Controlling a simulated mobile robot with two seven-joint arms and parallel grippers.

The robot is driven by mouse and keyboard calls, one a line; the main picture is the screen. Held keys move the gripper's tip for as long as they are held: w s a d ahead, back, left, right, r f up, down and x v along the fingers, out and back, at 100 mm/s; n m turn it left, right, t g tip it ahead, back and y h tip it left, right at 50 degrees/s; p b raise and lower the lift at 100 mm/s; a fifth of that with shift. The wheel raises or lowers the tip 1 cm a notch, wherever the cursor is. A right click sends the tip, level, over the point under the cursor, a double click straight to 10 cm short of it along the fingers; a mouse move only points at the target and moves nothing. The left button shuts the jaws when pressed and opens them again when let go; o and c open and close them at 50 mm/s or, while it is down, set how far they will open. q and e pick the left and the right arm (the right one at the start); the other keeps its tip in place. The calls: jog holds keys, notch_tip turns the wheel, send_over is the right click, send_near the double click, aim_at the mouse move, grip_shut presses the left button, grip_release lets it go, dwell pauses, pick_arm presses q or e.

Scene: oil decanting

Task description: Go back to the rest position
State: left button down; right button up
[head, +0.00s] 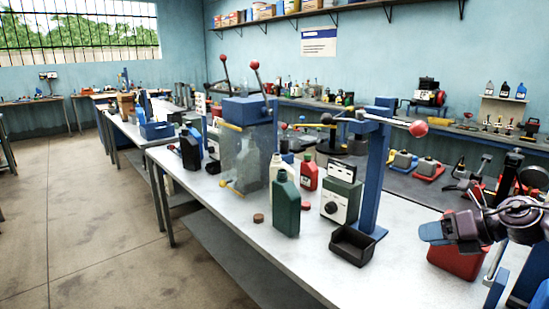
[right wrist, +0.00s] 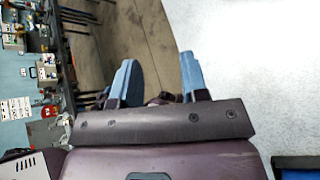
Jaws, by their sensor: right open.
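My right gripper (head: 432,231) is at the right of the head view, raised over the right end of the bench (head: 220,215). In the picture it overlaps the top of a red container (head: 455,262). In the right wrist view, its two blue fingers (right wrist: 160,80) stand apart with nothing held between them. A dark green bottle (head: 286,210) stands upright on the bench, clear of the gripper. A small brown cap (head: 258,218) lies left of the bottle. My left gripper is not in view.
A green box with a dial (head: 338,200), a black tray (head: 352,246) and a blue post (head: 371,180) stand right of the bottle. A blue-topped clear-walled unit (head: 245,150) and a black bottle (head: 190,152) stand further left. The bench's front-left part is bare.

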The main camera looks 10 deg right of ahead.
jog(key=s+a+f+m+t+h, duration=0.35)
jog(key=f+m, duration=0.35)
jog(key=m, duration=0.4)
jog(key=s+a+f+m+t+h, duration=0.2)
jog(key=s+a+f+m+h, duration=0.25)
jog(key=f+m, duration=0.5)
jog(key=s+a+f+m+g, duration=0.3)
jog(key=s+a+m+g, duration=0.2)
jog(key=s+m, duration=0.3)
jog(key=s+a+f+m+g, duration=0.3)
jog(key=s+a+m+g, duration=0.3)
jog(key=s, duration=0.3)
jog(key=w+f+t+b, duration=0.3)
jog(key=f, duration=0.5)
jog(key=w+f+t+y+b, duration=0.1)
jog(key=w+f+t+b, duration=0.2)
jog(key=f, duration=0.5)
jog(key=shift+w+t, duration=0.3)
jog(key=shift+t, duration=0.45)
jog(key=shift+f, duration=0.1)
